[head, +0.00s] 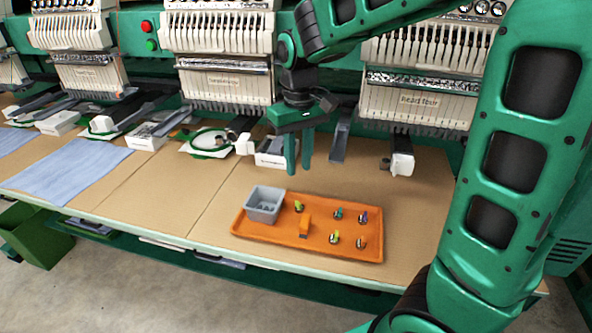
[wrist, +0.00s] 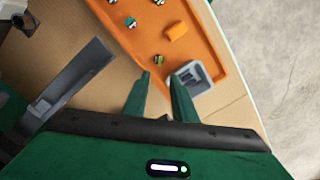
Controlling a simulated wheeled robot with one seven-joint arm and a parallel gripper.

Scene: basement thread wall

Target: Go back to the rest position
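My gripper (head: 299,160) hangs above the table, just behind the orange tray, with its two green fingers pointing down and nothing between them. In the wrist view my gripper (wrist: 160,92) shows its fingers apart. The orange tray (head: 285,238) lies on the table, and it also shows in the wrist view (wrist: 205,35). My fingertips look clear of the tray and its contents.
A grey bin (head: 264,204) sits in the tray's left end. An orange block (head: 304,226) and several small coloured pieces (head: 334,238) lie in the tray. Embroidery machine heads (head: 225,82) line the back. Blue cloth (head: 68,170) lies at left.

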